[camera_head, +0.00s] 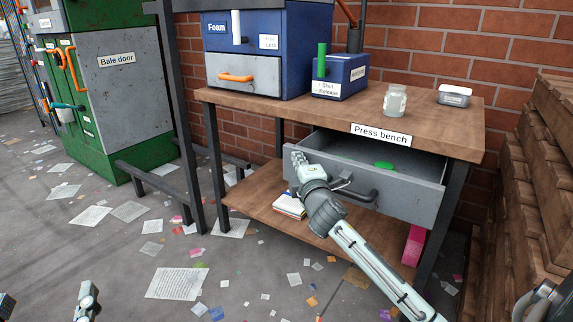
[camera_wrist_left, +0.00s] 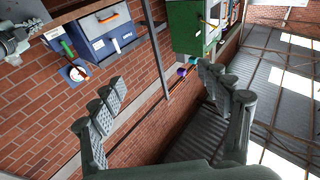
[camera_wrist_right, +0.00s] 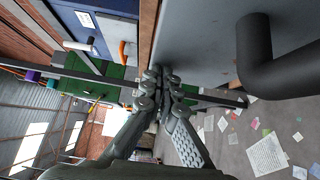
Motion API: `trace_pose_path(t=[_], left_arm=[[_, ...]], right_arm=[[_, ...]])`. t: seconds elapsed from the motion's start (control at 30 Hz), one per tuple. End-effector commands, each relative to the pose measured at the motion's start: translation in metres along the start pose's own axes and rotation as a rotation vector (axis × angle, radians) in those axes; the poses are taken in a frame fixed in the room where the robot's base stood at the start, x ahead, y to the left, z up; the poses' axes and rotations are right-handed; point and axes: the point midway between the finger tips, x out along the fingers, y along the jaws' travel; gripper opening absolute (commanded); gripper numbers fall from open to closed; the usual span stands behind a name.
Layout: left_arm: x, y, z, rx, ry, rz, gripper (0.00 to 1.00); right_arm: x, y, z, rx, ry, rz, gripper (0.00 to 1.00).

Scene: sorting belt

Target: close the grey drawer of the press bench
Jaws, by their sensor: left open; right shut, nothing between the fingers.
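The grey drawer (camera_head: 415,197) of the press bench (camera_head: 440,118) stands pulled out, with a green round item (camera_head: 384,166) inside. Its dark bar handle (camera_head: 352,189) is on the front, partly behind my right arm. My right gripper (camera_head: 297,158) is shut and empty at the drawer front's left end. In the right wrist view the closed fingertips (camera_wrist_right: 162,75) are close beside the drawer front (camera_wrist_right: 200,45); I cannot tell whether they touch.
The bench top holds a blue Foam cabinet (camera_head: 300,45), a blue Shut Release box (camera_head: 341,77), a glass jar (camera_head: 395,101) and a small clear container (camera_head: 455,95). Stacked wood (camera_head: 540,180) stands at the right. A pink item (camera_head: 413,245) is under the drawer. Papers litter the floor.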

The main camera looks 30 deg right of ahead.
Motion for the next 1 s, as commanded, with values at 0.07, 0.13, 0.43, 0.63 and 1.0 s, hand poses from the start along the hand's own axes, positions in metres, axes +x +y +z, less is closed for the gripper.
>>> trace_pose_path(t=[0.07,0.13,0.43,0.63,1.0], left_arm=[[-0.001,-0.008,0.016,0.017,-0.092,-0.014,0.77],[-0.003,-0.014,0.03,0.028,-0.161,-0.025,0.77],[-0.011,-0.027,0.06,0.048,-0.301,-0.05,0.77],[-0.011,-0.027,0.06,0.048,-0.298,-0.049,0.77],[-0.01,-0.025,0.056,0.046,-0.28,-0.046,0.77]], right_arm=[[0.017,0.003,0.019,-0.003,-0.006,0.0,0.0],[0.031,0.003,0.032,-0.003,-0.005,0.0,0.0],[0.084,0.002,0.085,-0.002,-0.005,0.001,0.0],[0.107,0.001,0.108,-0.001,-0.002,0.001,0.0],[0.124,0.001,0.125,0.001,-0.002,0.001,0.0]])
